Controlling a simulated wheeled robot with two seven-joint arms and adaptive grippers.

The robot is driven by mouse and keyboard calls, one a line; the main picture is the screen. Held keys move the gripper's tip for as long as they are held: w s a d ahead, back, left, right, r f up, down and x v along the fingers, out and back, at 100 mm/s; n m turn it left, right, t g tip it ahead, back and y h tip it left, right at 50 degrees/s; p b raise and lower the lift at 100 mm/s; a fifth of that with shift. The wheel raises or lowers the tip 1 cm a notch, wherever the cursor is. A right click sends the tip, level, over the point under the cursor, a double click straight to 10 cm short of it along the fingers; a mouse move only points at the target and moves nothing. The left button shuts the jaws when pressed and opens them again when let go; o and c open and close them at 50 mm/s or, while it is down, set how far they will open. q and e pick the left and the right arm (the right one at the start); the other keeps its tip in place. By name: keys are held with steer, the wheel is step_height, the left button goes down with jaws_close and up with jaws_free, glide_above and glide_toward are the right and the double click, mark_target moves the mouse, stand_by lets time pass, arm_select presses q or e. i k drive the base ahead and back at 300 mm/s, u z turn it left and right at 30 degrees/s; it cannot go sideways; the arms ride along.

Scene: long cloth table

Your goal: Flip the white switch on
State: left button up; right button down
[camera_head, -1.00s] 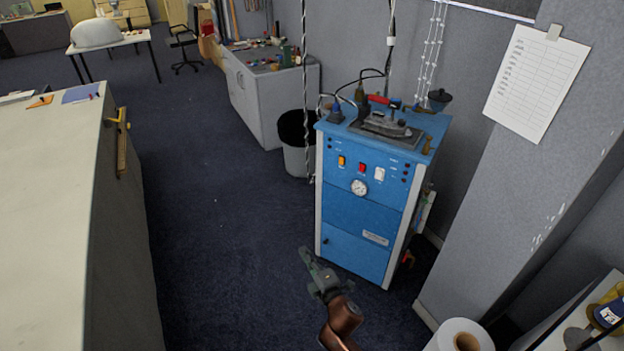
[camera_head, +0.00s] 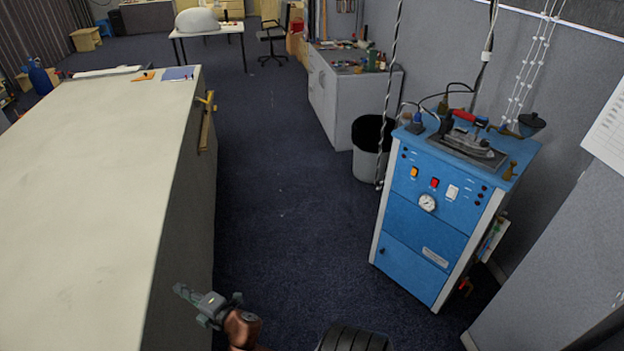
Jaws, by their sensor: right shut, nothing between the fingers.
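The white switch (camera_head: 452,192) is on the upper front panel of the blue machine (camera_head: 415,235), to the right of a red switch (camera_head: 434,183) and an orange switch (camera_head: 414,172). Its on or off position is too small to tell. My right gripper (camera_head: 186,293) is low at the bottom of the head view, shut and empty. It is left of the machine and well apart from the switch, close to the long table's side in the picture. My left gripper is not in view.
The long cloth table (camera_head: 90,190) fills the left side. A dark carpeted aisle (camera_head: 280,210) lies clear between it and the machine. A black and grey bin (camera_head: 368,160) stands behind the machine's left side. An iron (camera_head: 470,142) rests on top of the machine.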

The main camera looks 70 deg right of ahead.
mark_target(451, 192)
steer(key=k, duration=0.9)
steer(key=z, duration=2.1)
steer(key=i, duration=1)
steer(key=z, duration=0.05)
